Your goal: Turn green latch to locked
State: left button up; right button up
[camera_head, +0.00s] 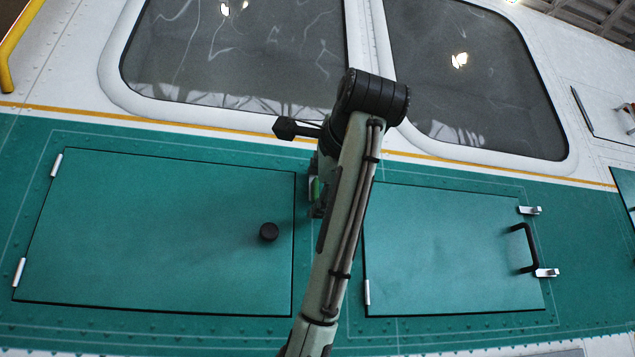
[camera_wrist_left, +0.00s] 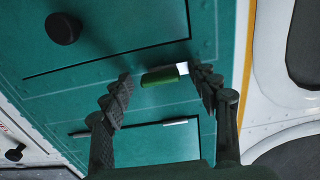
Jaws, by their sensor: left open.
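The green latch (camera_wrist_left: 160,78) has a green grip and a pale metal end. It sits at the edge of a teal hatch door (camera_wrist_left: 100,35) in the left wrist view. My left gripper (camera_wrist_left: 163,86) is open and empty, with one finger on either side of the latch in that view. The pale end appears close to the right finger; I cannot tell whether they touch. In the head view a bit of the latch (camera_head: 315,188) shows beside my left arm, which hides much of my left gripper (camera_head: 318,205). My right gripper is not in view.
The left hatch door (camera_head: 160,230) has a round black knob (camera_head: 269,231) and hinges on its left side. A second hatch (camera_head: 450,250) to the right has a black handle (camera_head: 526,248) and two metal latches. Dark windows (camera_head: 235,55) lie above.

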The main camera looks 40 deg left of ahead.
pick_arm(q)
jog(key=c, duration=1.2)
jog(key=shift+o, duration=0.2)
